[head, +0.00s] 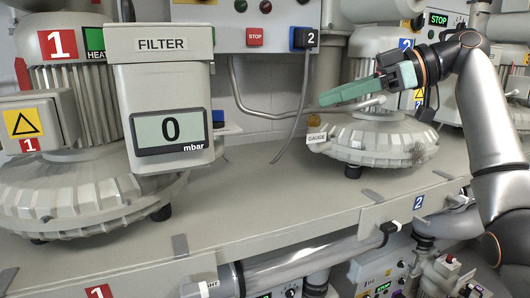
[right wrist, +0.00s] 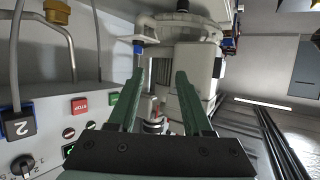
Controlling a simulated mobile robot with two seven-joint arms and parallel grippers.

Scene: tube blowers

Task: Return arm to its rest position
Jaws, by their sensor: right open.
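My right arm (head: 497,130) comes in from the right in the head view. My right gripper (head: 345,94) points left, in front of the blower marked 2 (head: 365,143) and above its ribbed housing. In the right wrist view the two green fingers of my right gripper (right wrist: 160,85) are spread apart with nothing held between them. A grey blower body (right wrist: 195,65) shows beyond the fingers there. I cannot tell the exact distance between the fingers and the blower. My left gripper is not in view.
A filter box (head: 160,85) with a display reading 0 mbar stands at the left, before the blower marked 1 (head: 80,195). A control panel (head: 265,22) with a red STOP button hangs behind. The grey bench top (head: 270,190) is mostly clear between the blowers.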

